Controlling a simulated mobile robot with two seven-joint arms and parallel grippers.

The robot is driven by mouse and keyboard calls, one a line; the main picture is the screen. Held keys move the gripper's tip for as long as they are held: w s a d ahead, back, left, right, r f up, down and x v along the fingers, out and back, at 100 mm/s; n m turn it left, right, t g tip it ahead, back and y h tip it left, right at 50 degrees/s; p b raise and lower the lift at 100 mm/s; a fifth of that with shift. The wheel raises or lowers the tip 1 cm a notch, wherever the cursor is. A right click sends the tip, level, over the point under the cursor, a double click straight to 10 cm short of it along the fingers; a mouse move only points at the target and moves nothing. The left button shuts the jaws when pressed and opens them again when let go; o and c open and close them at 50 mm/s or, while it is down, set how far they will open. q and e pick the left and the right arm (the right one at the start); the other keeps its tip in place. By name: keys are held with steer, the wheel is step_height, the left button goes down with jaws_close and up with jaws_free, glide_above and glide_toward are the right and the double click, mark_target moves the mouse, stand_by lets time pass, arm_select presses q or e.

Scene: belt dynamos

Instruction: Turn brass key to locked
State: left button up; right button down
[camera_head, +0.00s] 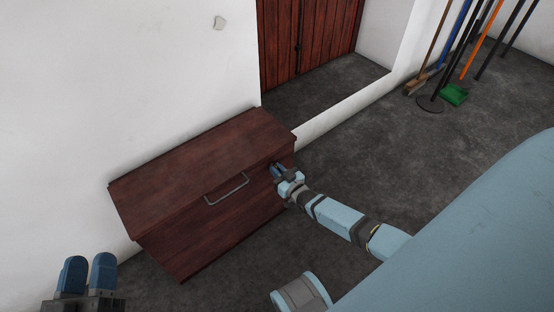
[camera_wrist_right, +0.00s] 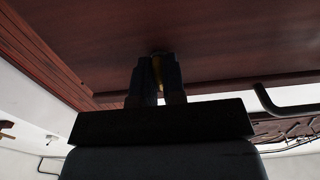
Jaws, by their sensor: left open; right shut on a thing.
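The brass key (camera_wrist_right: 157,72) shows as a thin golden strip between the fingers of my right gripper (camera_wrist_right: 157,84) in the right wrist view, against the dark red wooden front of the chest. The rest of the key is hidden by the fingers, so its turn angle cannot be told. In the head view my right gripper (camera_head: 277,170) is at the right part of the front of the wooden chest (camera_head: 200,165), and the key is hidden there. The chest lid is down. My left gripper (camera_head: 88,275) is open and empty at the lower left, apart from the chest.
A metal handle (camera_head: 227,189) sticks out from the chest front, left of my right gripper. The white wall (camera_head: 120,80) is behind the chest. Brooms and a green dustpan (camera_head: 454,95) stand at the far right. The grey floor between is clear.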

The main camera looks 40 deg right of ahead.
steer(key=c, duration=1.2)
jaws_free()
arm_select(q)
steer(key=shift+w+a+f+g+y+p, duration=0.1)
steer(key=shift+a+f+g+y+p, duration=0.3)
steer(key=shift+f+p, duration=0.45)
steer(key=shift+a+f+g+y+p, duration=0.3)
steer(key=shift+a+f+y+p, duration=0.15)
steer(key=shift+p, duration=0.65)
arm_select(e)
steer(key=s+d, duration=0.1)
steer(key=s, duration=1.2)
steer(key=shift+s, duration=0.4)
arm_select(q)
steer(key=shift+r, duration=0.1)
arm_select(e)
steer(key=shift+s, duration=0.1)
